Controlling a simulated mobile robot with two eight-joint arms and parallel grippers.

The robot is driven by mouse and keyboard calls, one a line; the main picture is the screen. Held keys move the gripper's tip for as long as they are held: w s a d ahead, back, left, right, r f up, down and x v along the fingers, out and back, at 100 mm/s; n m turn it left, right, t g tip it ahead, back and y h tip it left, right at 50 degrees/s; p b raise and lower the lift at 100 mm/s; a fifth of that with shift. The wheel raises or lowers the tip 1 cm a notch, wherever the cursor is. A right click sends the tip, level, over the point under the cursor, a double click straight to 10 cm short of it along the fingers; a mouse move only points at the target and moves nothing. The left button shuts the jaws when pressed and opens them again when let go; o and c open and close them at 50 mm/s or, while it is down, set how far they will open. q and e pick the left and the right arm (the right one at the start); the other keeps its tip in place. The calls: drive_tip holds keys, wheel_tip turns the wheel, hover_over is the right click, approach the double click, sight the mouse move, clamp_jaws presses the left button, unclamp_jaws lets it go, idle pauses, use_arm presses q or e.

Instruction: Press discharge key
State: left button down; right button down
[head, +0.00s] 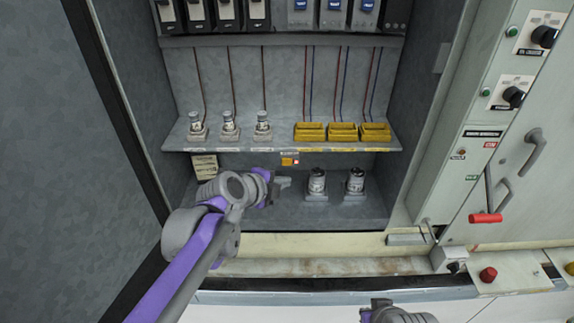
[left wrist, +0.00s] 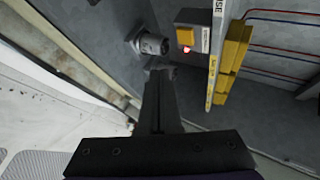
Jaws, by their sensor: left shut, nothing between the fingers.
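A small orange key (head: 287,161) with a white plate and a red light beside it is fixed under the cabinet shelf, at the middle. In the left wrist view the orange key (left wrist: 187,36) is at the upper middle, with the red light (left wrist: 186,50) by its edge. I take it for the discharge key; its label is too small to read. My left gripper (head: 284,183) is shut and empty, just below the key in the head view. Its fingertips (left wrist: 160,72) appear apart from the key in the left wrist view.
The shelf (head: 287,146) carries three capped cylinders on the left and yellow blocks (head: 343,132) on the right. Two grey cylinders (head: 317,183) stand below, right of my left gripper. A red-handled lever (head: 486,217) is on the right panel. Part of my right arm shows at the bottom.

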sight(287, 162)
use_arm(q)
drive_tip(key=w, duration=0.4)
drive_tip(key=shift+w, duration=0.1)
use_arm(e)
drive_tip(key=shift+w+r, duration=0.2)
drive_tip(key=shift+r, duration=0.05)
drive_tip(key=shift+s, duration=0.1)
use_arm(q)
drive_tip(key=shift+p, duration=0.3)
use_arm(e)
drive_tip(key=shift+r, duration=0.1)
idle(1.2)
use_arm(q)
drive_tip(key=shift+w, duration=0.45)
use_arm(e)
drive_tip(key=shift+w+r, duration=0.25)
drive_tip(key=shift+w, duration=0.05)
use_arm(q)
drive_tip(key=shift+s, duration=0.1)
use_arm(e)
drive_tip(key=shift+s, duration=0.1)
